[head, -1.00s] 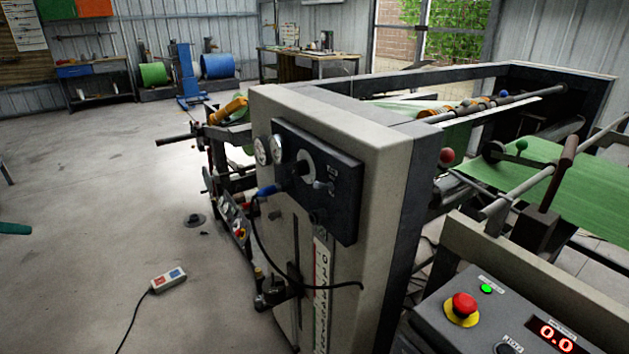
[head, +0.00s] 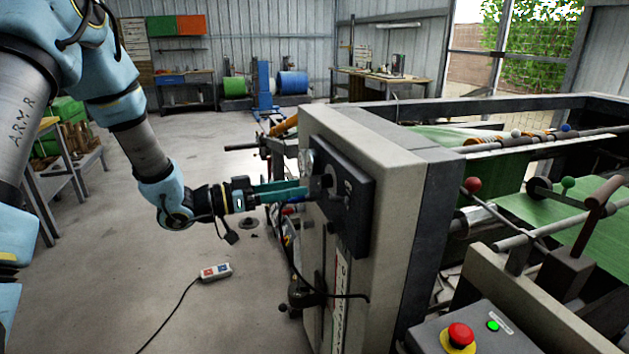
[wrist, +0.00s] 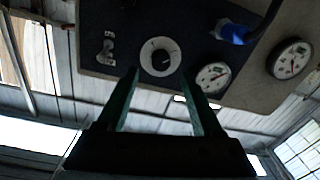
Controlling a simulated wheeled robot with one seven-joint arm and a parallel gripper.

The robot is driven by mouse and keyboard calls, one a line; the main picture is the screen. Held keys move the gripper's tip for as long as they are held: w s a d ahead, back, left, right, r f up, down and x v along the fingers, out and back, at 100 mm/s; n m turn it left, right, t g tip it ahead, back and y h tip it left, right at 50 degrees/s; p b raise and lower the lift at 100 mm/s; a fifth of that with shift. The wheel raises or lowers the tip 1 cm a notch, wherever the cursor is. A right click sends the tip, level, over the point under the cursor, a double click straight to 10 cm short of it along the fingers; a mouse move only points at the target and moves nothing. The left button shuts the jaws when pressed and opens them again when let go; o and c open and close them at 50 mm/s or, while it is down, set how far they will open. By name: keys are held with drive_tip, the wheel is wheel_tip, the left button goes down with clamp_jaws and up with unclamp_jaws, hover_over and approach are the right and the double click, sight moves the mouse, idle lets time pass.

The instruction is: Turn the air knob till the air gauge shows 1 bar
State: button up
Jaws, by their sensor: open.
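The air knob, a dark round knob on a white ring (wrist: 160,57), sits on the dark panel (wrist: 120,40) in the wrist view. In the head view the panel (head: 352,205) is on the end face of the grey machine cabinet. My gripper (wrist: 161,76) is open, its green fingers pointing at the panel on either side of the knob, with nothing visible between them. In the head view my gripper (head: 303,190) reaches in from the left. Two round gauges, one near (wrist: 213,77) and one farther out (wrist: 288,60), show in the wrist view; their readings are too small to tell.
A blue hose connector (wrist: 232,33) sticks out of the panel near the gauges. A small toggle (wrist: 106,50) is on the panel's other side. A red stop button (head: 460,335) stands at the front right. A power strip (head: 216,272) lies on the open floor.

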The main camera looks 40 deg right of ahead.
sight(320, 183)
drive_tip(key=shift+p+x, duration=0.6)
drive_tip(key=shift+x, duration=1.95)
clamp_jaws()
